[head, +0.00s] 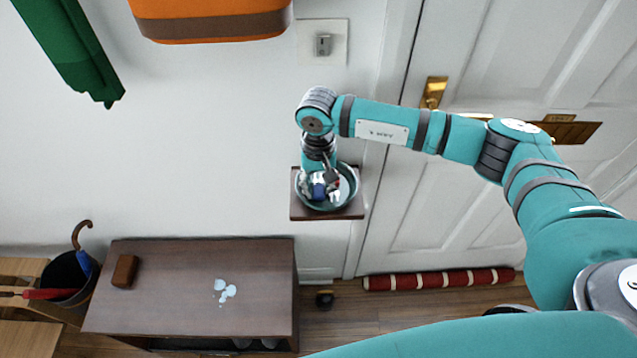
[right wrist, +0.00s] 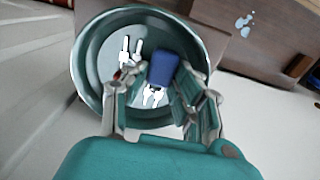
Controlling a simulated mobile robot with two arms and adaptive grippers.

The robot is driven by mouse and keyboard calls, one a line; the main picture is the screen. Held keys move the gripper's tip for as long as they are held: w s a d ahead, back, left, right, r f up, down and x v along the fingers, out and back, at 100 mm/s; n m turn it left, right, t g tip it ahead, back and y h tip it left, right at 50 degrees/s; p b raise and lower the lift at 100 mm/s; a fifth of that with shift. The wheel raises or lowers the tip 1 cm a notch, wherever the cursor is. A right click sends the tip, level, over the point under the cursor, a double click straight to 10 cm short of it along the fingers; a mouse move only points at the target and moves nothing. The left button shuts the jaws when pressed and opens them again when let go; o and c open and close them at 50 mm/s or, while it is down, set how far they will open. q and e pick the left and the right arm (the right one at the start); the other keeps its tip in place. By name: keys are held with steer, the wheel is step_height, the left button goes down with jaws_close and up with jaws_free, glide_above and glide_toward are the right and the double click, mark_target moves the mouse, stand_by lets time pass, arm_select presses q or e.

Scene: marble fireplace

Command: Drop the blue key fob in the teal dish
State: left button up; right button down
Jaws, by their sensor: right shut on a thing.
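The teal dish (head: 350,198) sits on a small brown wall shelf. It also shows in the right wrist view (right wrist: 88,70), with silver keys (right wrist: 125,52) inside its rim. My right gripper (head: 322,182) points down over the dish. It is shut on the blue key fob (right wrist: 163,68), which shows between the fingertips in the right wrist view, in front of the dish's inside. The fob (head: 318,191) also shows in the head view. I cannot tell whether it touches the dish floor. My left gripper is not in view.
The small shelf (head: 300,212) is beside a white panelled door (head: 400,220). Below left stands a dark wooden cabinet (head: 180,270) with a brown block (head: 125,271) and pale spots on top. An orange object (head: 210,18) and green umbrella-like object (head: 70,45) are higher up.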

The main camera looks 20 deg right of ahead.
steer(key=shift+s+f+b, duration=0.2)
steer(key=shift+f+b, duration=0.25)
steer(key=shift+f, duration=0.1)
steer(key=c, duration=1.3)
jaws_free()
steer(key=shift+s, duration=0.1)
steer(key=shift+f, duration=0.1)
